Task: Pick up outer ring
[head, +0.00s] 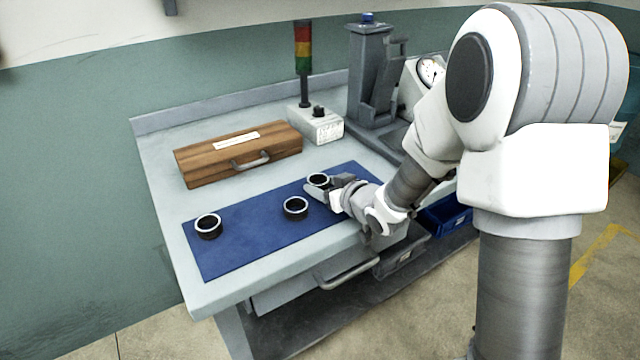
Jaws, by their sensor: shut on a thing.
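Three dark rings with pale rims are on the blue mat (252,233) on the workbench. One ring (208,226) lies at the mat's left end and another ring (295,208) near its middle. The third, an outer ring (318,180), is at the mat's far right part, at the tip of my gripper (322,189). My gripper reaches in from the right, low over the mat, and is shut on this ring. Its fingers hide part of the ring. I cannot tell whether the ring touches the mat.
A wooden case (238,154) with a metal handle stands behind the mat. A control box (316,124) with a signal tower (303,62) and a grey machine (369,75) stand at the back. A blue bin (447,215) is below the bench at the right. The mat's left half has free room.

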